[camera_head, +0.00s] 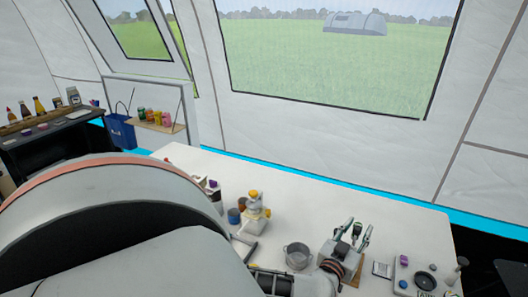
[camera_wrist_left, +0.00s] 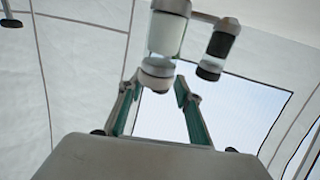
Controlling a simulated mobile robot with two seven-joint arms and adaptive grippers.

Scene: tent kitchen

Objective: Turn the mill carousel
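My left gripper (camera_head: 355,234) is over the right part of the table, with its green-padded fingers pointing up and spread apart. A small dark-topped mill (camera_head: 357,229) shows between or just behind the fingers. In the left wrist view, the gripper (camera_wrist_left: 157,90) is open below a clear mill with pale contents (camera_wrist_left: 167,32). A second, darker-ended mill (camera_wrist_left: 220,48) hangs to its right. A grey bar joins them at the top, seemingly part of the carousel. The fingers flank the pale mill's lower end; contact cannot be told. My right gripper is out of view.
A metal pot (camera_head: 298,257) stands left of the gripper on the white table (camera_head: 315,210). A white figure-like item with yellow parts (camera_head: 254,212) stands further left. A grey tray with small items (camera_head: 425,280) lies right. The table's back middle is clear.

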